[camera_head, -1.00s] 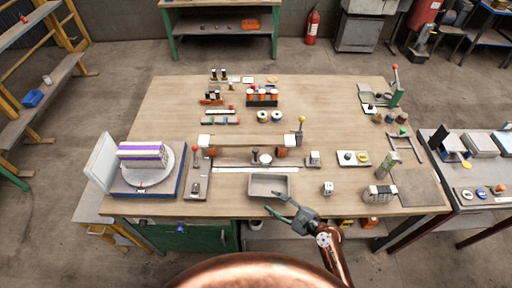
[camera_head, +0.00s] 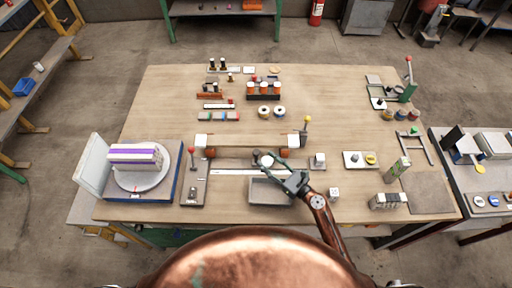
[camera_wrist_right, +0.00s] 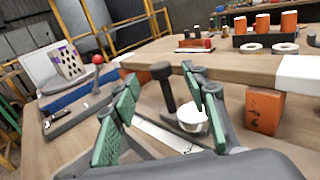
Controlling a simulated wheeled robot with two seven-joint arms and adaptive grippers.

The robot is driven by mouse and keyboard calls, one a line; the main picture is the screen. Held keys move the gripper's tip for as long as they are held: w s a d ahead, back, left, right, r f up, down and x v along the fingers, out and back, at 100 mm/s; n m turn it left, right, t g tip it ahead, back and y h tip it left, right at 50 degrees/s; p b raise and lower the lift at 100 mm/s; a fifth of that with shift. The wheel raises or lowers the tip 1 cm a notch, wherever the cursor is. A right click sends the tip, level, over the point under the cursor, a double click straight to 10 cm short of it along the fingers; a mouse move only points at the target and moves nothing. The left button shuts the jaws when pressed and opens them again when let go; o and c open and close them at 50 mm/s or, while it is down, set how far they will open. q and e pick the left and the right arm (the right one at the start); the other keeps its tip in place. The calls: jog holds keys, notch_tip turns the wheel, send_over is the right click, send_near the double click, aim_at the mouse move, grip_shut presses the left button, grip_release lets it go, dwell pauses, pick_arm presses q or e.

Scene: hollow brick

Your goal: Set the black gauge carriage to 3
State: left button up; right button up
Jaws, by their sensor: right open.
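The black gauge carriage (camera_head: 255,155) stands at the long rail with a white scale strip (camera_head: 235,172), near the middle of the table. In the right wrist view it shows as an upright black post with a wider head (camera_wrist_right: 165,88), beside a round white part (camera_wrist_right: 192,118) low on its right. The number it stands at cannot be read. My right gripper (camera_head: 273,163) is open at the carriage, above the strip. In the right wrist view its green-padded fingers (camera_wrist_right: 162,82) appear on either side of the post, apart from it. My left gripper is not in view.
A beam (camera_head: 248,141) on orange blocks runs just behind the rail. A grey tray (camera_head: 268,204) lies in front, under my right arm. A red-knobbed lever fixture (camera_head: 193,185) stands left; a small block fixture (camera_head: 318,161) stands right.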

aim_at(259, 154)
jog(key=x, duration=0.5)
jog(key=shift+w+a+r, duration=0.1)
jog(key=shift+w+a, duration=0.45)
jog(key=shift+w, duration=0.05)
jog(key=shift+w+a, duration=0.1)
jog(key=shift+a, duration=0.05)
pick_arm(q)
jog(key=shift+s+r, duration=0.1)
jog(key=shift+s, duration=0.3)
pick_arm(e)
grip_shut()
